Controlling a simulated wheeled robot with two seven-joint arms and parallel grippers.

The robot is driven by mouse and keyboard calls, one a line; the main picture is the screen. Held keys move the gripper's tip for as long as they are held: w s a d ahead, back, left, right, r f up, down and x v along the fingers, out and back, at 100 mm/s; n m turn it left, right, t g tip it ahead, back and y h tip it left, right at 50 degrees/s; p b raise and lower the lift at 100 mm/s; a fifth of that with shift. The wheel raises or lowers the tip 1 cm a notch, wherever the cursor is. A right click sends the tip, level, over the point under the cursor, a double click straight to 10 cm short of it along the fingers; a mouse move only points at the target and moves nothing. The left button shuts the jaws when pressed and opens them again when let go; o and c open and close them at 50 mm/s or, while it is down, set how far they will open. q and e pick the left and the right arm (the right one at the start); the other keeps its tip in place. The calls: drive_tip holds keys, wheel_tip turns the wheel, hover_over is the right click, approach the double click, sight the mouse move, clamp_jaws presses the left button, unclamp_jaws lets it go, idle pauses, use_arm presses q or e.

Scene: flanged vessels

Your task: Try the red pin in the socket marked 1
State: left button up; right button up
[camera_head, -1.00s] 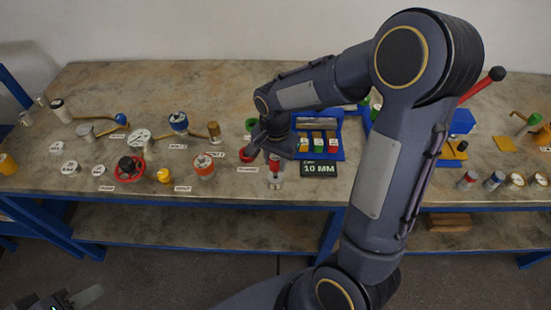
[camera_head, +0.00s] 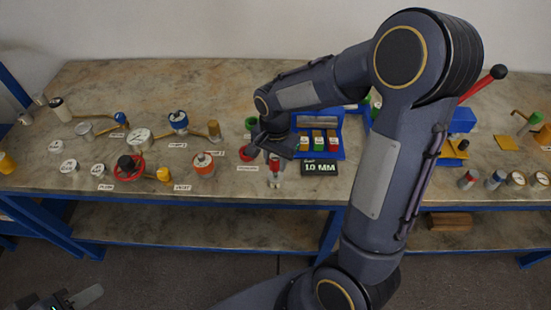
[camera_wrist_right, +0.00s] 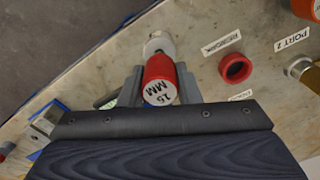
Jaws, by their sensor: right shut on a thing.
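The red pin (camera_wrist_right: 159,78) is between the fingers of my right gripper (camera_wrist_right: 160,92). Its white end face reads "15 MM". A pale cylindrical part lies at its far end; I cannot tell whether they are joined. In the head view the red pin (camera_head: 274,163) shows small, near the table's front edge, below my right gripper (camera_head: 273,150). A socket marked 1 cannot be made out. A red ring (camera_wrist_right: 235,68) lies to the right of the pin in the wrist view, apart from it. My left gripper (camera_head: 78,299) is partly in view at the lower left, away from the table.
A black sign (camera_head: 319,168) reads "10 MM". Behind it a blue tray (camera_head: 340,150) holds several coloured blocks. A "PORT 2" label (camera_wrist_right: 291,40) shows in the wrist view.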

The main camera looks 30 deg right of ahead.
drive_tip(key=shift+f+b, duration=0.45)
drive_tip(key=shift+f, duration=0.05)
drive_tip(key=shift+r, duration=0.15)
idle(0.9)
drive_tip(key=shift+r+p, duration=0.75)
drive_tip(key=shift+r, duration=0.05)
drive_tip(key=shift+f+b, duration=0.75)
drive_tip(key=shift+f, duration=0.2)
idle(1.0)
drive_tip(key=shift+r, duration=0.25)
idle(0.8)
drive_tip(key=shift+r+p, duration=0.7)
drive_tip(key=shift+p, duration=0.05)
drive_tip(key=shift+r, duration=0.1)
drive_tip(key=shift+r+p, duration=2.45)
drive_tip(key=shift+r, duration=0.45)
